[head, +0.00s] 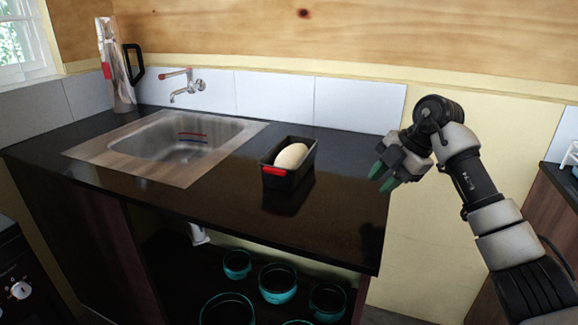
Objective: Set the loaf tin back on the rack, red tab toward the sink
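The black loaf tin (306,166) stands upright on the dark counter, to the right of the sink (180,143). A pale, rounded loaf (291,156) lies in it. Its red tab (274,171) is on the near end, facing the counter's front edge rather than the sink. My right gripper (382,177) hangs in the air to the right of the tin, near the counter's right end. Its green fingertips are a little apart with nothing between them. My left gripper is out of view. I cannot make out a rack.
A tap (187,86) is on the wall behind the sink. A tall jug (116,65) with a black handle stands at the back left. Teal pots (278,283) sit on the shelf below. The counter (335,215) is clear around the tin. Another surface (560,178) shows at far right.

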